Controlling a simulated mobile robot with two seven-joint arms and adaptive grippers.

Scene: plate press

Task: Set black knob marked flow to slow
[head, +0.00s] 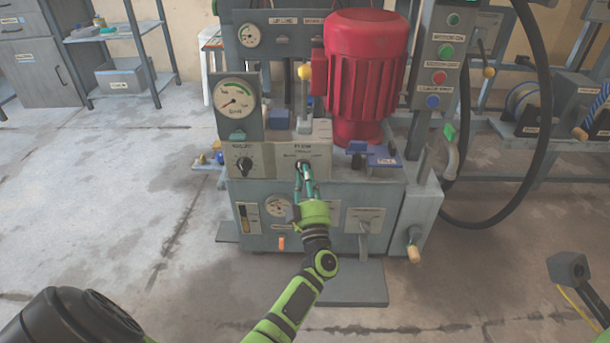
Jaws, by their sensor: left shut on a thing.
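The black flow knob (302,164) is on the pale control panel (275,150) at the front of the press, under the printed word FLOW. My left gripper (304,178) reaches up to it from below and is shut on it. The fingers cover most of the knob, so I cannot tell where its pointer stands. The small words around the knob are too blurred to read surely. A second black knob (244,164) is on the same panel to the left. My right gripper is not in view.
A round gauge (236,101) stands above the panel's left part, and a yellow-tipped lever (304,73) rises behind it. A red motor (366,68) is at the right. A black hose (540,130) loops down farther right. The floor (110,200) at left is clear.

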